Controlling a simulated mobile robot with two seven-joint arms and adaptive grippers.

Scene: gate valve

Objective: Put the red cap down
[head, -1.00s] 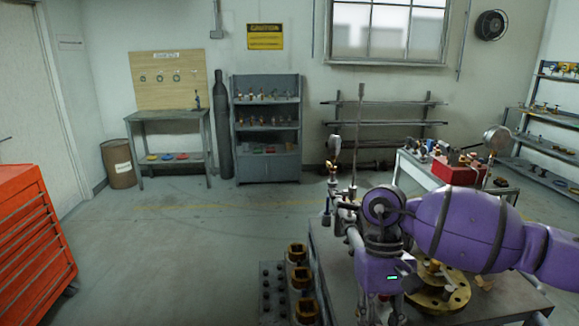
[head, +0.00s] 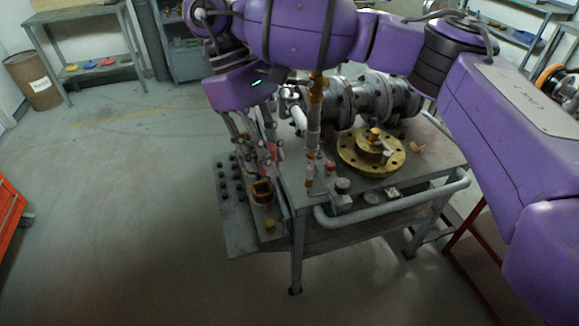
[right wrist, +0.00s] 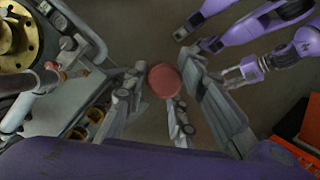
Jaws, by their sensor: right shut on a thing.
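The red cap (right wrist: 165,80) is a round, dull red disc between the fingers of my right gripper in the right wrist view. My right gripper (head: 254,143) is shut on it, fingers pointing down. In the head view only a bit of red shows at the fingertips, beside the left edge of the workbench (head: 335,205). The gripper is over the lower shelf with dark pegs (head: 235,200) and brass fittings (head: 262,192). My left gripper (right wrist: 238,76) shows small in the right wrist view, apart from the cap; its opening is unclear.
On the workbench stand a large grey valve body (head: 360,100), a round brass flange (head: 350,158) and an upright pipe with fittings (head: 313,130). A grey rail (head: 400,208) runs along the bench's front. A red cabinet (head: 10,205) stands far left. The floor between is clear.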

